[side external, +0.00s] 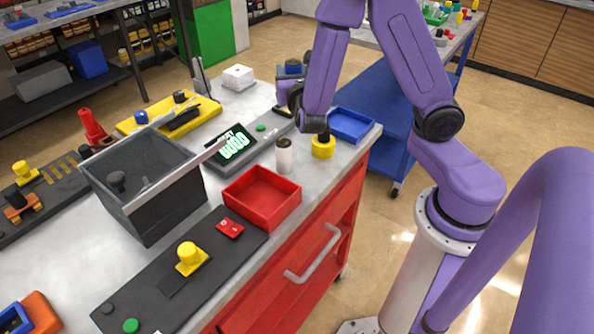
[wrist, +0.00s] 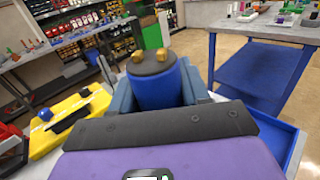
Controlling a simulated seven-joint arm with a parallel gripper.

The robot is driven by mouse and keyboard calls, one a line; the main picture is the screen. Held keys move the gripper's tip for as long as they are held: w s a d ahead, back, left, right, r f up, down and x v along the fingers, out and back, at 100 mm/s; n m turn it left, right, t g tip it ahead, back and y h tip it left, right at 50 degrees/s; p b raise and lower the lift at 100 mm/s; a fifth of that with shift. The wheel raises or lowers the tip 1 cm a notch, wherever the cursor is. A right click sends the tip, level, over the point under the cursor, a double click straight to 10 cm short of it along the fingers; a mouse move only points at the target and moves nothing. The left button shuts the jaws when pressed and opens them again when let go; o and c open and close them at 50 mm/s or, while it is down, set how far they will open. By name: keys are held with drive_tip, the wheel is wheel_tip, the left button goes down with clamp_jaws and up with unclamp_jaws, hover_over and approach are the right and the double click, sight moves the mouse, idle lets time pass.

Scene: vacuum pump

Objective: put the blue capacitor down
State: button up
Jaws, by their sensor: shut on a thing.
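The blue capacitor (wrist: 156,88) is a blue cylinder with a dark top and two brass terminals. It stands upright between the fingers of my gripper (wrist: 158,97) in the wrist view. In the side view, the capacitor (side external: 292,67) shows at the far end of the bench, beside my purple arm. My gripper (side external: 288,92) is shut on it there, partly hidden by the arm. The capacitor's lower end is hidden in both views, so I cannot tell its height above the bench.
A blue tray (side external: 371,127) sits at the bench's right edge, and a red tray (side external: 262,222) is nearer. A grey bin (side external: 155,205), a lit display (side external: 237,146), a white cylinder (side external: 284,158) and a yellow part (side external: 323,149) stand nearby. A white box (side external: 238,77) stands behind.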

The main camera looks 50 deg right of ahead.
drive_tip(key=a+n+t+y, duration=0.3)
drive_tip(key=a+n+y, duration=0.2)
drive_tip(key=a+y, duration=0.2)
drive_tip(key=shift+s+a+f+t, duration=0.15)
drive_tip(key=shift+s+f+t, duration=0.1)
drive_tip(key=shift+s+t, duration=0.1)
drive_tip(key=shift+r, duration=2.4)
drive_tip(key=n+y, duration=0.6)
drive_tip(key=y, duration=0.3)
hover_over(73, 255)
wheel_tip(73, 255, down, 16)
drive_tip(key=shift+r, duration=0.25)
drive_tip(key=shift+f, duration=2.1)
drive_tip(key=shift+f, duration=0.15)
